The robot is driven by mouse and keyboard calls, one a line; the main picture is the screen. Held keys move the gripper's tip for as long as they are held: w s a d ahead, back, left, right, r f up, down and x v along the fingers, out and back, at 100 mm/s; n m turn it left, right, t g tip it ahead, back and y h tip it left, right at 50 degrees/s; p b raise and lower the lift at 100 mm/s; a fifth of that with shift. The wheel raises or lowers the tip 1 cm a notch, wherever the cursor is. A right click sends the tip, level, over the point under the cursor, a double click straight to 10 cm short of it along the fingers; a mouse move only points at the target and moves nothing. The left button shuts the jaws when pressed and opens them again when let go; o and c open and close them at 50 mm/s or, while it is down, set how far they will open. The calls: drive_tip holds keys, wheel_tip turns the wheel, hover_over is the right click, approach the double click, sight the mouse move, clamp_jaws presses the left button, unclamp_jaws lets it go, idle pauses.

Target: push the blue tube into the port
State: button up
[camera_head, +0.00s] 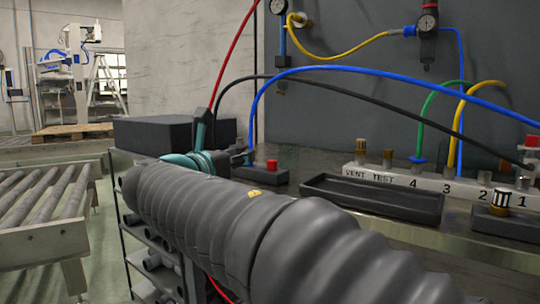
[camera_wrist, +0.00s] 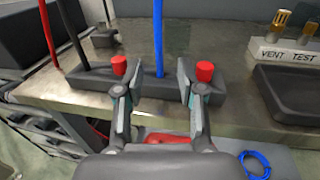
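The blue tube (camera_head: 345,69) arcs across the head view from the right and drops at the left. In the wrist view its lower part (camera_wrist: 158,38) stands upright, its end at a dark holder block (camera_wrist: 205,84). My gripper (camera_wrist: 157,75) is open, its fingers apart on either side of the tube, with visible gaps. My grey arm covers much of the head view, and the gripper (camera_head: 243,155) is small there. The pale port block (camera_head: 430,182) is marked VENT, TEST, 4, 3, 2, 1. A green tube meets it near 4, a yellow one near 3.
Red caps (camera_wrist: 205,71) stand on the holder block near my fingers. A dark tray (camera_head: 372,198) lies between holder and port block. A block with a striped knob (camera_head: 501,201) stands at right. Red (camera_wrist: 48,35) and black (camera_wrist: 75,35) tubes rise at left.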

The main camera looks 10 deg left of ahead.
drive_tip(key=shift+w+d+r, duration=0.1)
drive_tip(key=shift+w+d, duration=0.1)
drive_tip(key=shift+w, duration=0.8)
drive_tip(key=shift+w+d+f, duration=0.1)
drive_tip(key=shift+w+d, duration=0.05)
drive_tip(key=shift+w, duration=0.9)
drive_tip(key=shift+w+d+r, duration=0.1)
drive_tip(key=shift+w+d, duration=0.1)
drive_tip(key=shift+w, duration=0.8)
clamp_jaws()
